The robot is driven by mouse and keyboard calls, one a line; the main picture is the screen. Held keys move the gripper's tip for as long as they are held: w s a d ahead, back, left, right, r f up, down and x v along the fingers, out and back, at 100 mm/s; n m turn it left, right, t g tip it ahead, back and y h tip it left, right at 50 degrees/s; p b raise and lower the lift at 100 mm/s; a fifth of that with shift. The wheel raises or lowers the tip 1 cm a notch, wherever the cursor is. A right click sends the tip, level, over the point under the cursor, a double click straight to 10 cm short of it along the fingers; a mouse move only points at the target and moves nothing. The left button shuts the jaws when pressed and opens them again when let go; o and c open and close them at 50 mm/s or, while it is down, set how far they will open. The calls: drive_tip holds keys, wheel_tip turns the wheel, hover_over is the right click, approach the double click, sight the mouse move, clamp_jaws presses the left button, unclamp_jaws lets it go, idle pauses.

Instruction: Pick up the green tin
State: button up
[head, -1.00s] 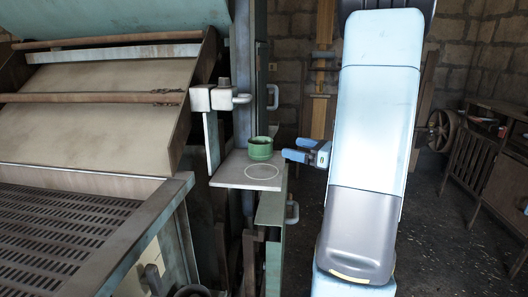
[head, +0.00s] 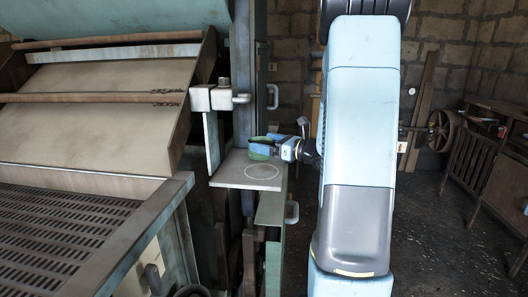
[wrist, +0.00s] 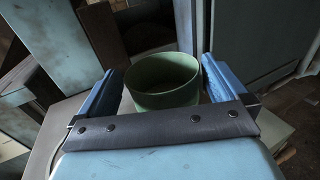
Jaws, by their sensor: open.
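The green tin (head: 259,153) is a short, open-topped cylinder standing upright on a small grey shelf (head: 236,177). In the wrist view the tin (wrist: 164,83) sits between the two blue fingers of my gripper (wrist: 160,88). The fingers are open, one on either side of the tin, and a gap shows at its left side. Contact on the right side is hard to tell. In the head view my gripper (head: 268,144) reaches in from the right and partly covers the tin's rim.
A grey post and a bracket with a handle (head: 240,98) stand just left of and behind the tin. A large machine with a slotted grate (head: 60,235) fills the left side.

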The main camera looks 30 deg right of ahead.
drive_tip(key=x, duration=0.2)
drive_tip(key=shift+w+a, duration=0.15)
drive_tip(key=shift+w, duration=0.05)
drive_tip(key=c, duration=0.8)
